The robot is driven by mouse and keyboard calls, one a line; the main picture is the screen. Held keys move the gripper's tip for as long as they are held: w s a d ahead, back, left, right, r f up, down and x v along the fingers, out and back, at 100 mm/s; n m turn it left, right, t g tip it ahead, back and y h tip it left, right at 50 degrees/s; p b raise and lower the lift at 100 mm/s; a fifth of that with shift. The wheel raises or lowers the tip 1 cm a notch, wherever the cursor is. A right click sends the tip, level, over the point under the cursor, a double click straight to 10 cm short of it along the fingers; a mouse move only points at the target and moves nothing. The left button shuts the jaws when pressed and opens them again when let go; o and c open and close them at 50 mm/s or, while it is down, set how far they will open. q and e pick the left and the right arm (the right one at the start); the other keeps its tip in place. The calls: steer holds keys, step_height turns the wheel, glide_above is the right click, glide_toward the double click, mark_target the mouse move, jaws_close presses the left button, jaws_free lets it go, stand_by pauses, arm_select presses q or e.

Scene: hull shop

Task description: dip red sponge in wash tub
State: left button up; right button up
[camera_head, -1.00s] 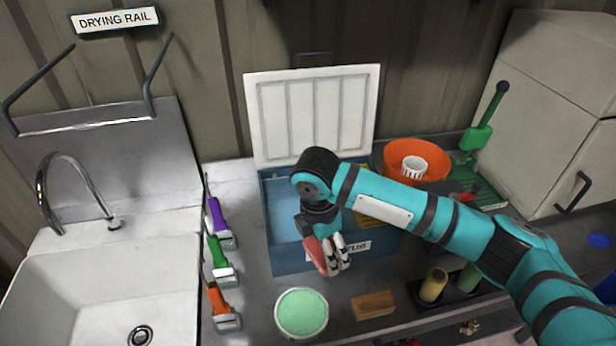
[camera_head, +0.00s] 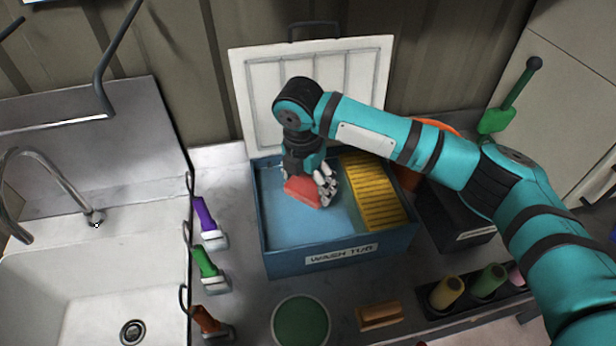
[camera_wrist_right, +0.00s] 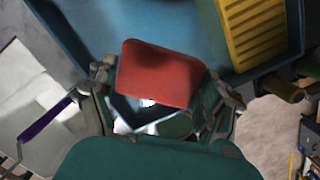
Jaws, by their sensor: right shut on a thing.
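The red sponge (camera_head: 303,191) is held in my right gripper (camera_head: 312,186), which is shut on it. The sponge also shows in the right wrist view (camera_wrist_right: 160,73) between the fingers of the right gripper (camera_wrist_right: 162,100). The blue wash tub (camera_head: 290,262) stands on the counter with its white lid (camera_head: 262,100) raised at the back. The sponge is over the tub's open left part, inside the rim as seen from the head. I cannot tell whether it touches the pale blue water (camera_head: 290,228). My left gripper is not in view.
A yellow ribbed rack (camera_head: 372,195) fills the tub's right side. A green-topped round container (camera_head: 301,322), a wooden block (camera_head: 379,315) and spools (camera_head: 447,292) lie in front.

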mark_target(307, 184)
steer(key=f+b, duration=0.1)
steer(key=f, duration=0.1)
steer(key=f+b, duration=0.1)
steer(key=shift+w+b, duration=0.25)
steer(key=shift+b, duration=0.05)
step_height(307, 184, down, 9)
steer(key=b, duration=0.3)
steer(key=shift+f, duration=0.2)
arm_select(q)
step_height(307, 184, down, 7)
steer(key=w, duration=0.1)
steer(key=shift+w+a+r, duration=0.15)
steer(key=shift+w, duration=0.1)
arm_select(e)
steer(key=shift+f, duration=0.55)
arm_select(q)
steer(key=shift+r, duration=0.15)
arm_select(e)
steer(key=shift+r, duration=0.1)
